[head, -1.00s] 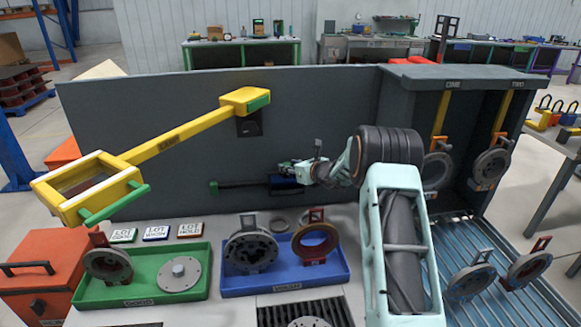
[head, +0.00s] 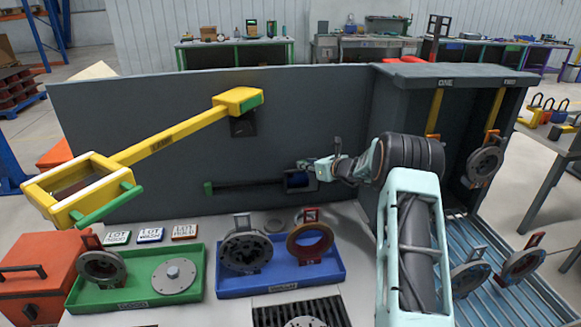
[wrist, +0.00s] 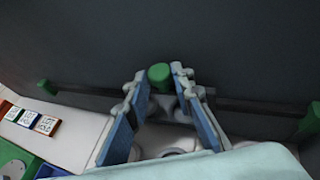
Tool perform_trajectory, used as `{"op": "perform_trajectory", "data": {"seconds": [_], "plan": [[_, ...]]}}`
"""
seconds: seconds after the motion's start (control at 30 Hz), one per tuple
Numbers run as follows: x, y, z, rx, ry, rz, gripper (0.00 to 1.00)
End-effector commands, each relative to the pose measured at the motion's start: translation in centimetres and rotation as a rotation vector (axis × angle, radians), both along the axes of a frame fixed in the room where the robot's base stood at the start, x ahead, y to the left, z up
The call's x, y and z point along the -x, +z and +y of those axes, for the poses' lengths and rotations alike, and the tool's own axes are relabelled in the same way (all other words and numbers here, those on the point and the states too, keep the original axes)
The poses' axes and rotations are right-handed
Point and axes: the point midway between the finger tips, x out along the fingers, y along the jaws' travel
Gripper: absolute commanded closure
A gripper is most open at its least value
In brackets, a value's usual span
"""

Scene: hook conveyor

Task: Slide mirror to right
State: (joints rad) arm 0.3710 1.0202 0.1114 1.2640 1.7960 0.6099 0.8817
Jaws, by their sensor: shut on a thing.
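The mirror (head: 297,181) is a small dark framed piece on a horizontal rail (head: 245,184) low on the grey back panel. The rail has a green end stop (head: 208,188) at its left; another green stop (wrist: 312,118) shows at the right in the wrist view. My gripper (head: 306,166) is at the mirror, its fingers partly hidden by its own body and arm. In the wrist view my gripper (wrist: 161,77) has its fingers on both sides of a green knob (wrist: 160,73), closed on it. Much of the mirror is hidden there.
A yellow lamp arm (head: 170,133) reaches across the left of the panel. A green tray (head: 140,300) and a blue tray (head: 280,287) with metal rings stand below. A grey cabinet wall (head: 385,105) with hanging rings stands at the right.

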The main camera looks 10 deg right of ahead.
Motion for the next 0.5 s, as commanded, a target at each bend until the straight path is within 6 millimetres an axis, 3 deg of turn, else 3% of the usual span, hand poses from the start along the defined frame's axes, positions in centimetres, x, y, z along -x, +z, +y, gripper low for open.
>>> {"op": "perform_trajectory", "data": {"seconds": [0.03,0.2,0.5], "plan": [[0.0,0.0,-1.6,0.000,-0.005,-0.001,1.00],[0.0,0.0,-5.1,-0.001,-0.003,-0.001,1.00],[0.0,0.0,-8.1,-0.003,0.000,0.000,1.00]]}}
